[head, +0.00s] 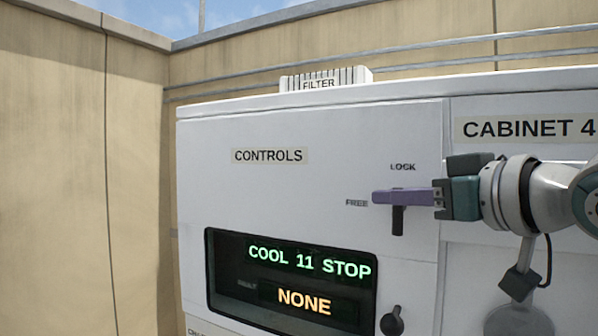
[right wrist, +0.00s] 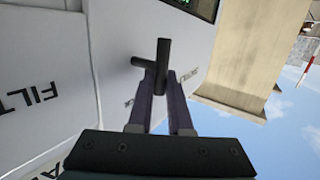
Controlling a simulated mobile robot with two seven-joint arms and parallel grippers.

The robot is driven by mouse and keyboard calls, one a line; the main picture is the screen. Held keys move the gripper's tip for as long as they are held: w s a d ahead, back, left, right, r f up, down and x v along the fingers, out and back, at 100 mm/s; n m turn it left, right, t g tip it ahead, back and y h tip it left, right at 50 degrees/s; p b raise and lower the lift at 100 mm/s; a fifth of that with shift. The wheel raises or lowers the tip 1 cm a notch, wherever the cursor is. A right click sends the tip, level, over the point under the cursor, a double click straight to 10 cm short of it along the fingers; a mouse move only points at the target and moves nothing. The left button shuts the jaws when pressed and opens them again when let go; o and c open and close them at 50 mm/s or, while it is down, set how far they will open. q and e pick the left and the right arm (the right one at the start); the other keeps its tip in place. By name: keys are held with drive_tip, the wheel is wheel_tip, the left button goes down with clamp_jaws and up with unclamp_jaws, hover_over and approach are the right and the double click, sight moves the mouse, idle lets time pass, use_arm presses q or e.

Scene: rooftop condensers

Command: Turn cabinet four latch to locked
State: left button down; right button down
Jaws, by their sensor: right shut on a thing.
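The cabinet four latch is a dark handle (head: 398,221) on the white front, between the printed words LOCK above and FREE to its left. My right gripper (head: 382,197) comes in from the right, its purple fingers closed across the upper part of the handle. A dark stub shows below the fingers; the rest of the latch is hidden behind them. In the right wrist view the latch (right wrist: 163,57) is a dark bar with a short side arm, at the fingertips (right wrist: 158,82). I cannot tell exactly which mark it points to. My left gripper is not in view.
A CABINET 4 label (head: 528,128) is on the right panel, a CONTROLS label (head: 269,156) on the left one. A dark display (head: 290,280) reads COOL 11 STOP and NONE. A dark knob (head: 392,321) sits below the latch. A FILTER box (head: 326,80) stands on top.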

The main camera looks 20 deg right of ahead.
drive_tip(key=c, duration=1.1)
unclamp_jaws()
drive_tip(key=s, duration=0.3)
drive_tip(key=s+r, duration=0.1)
drive_tip(key=s, duration=0.2)
drive_tip(key=s+d, duration=0.1)
drive_tip(key=s, duration=0.2)
drive_tip(key=shift+s+r+b, duration=0.15)
drive_tip(key=shift+s+b, duration=0.2)
drive_tip(key=shift+s, duration=0.05)
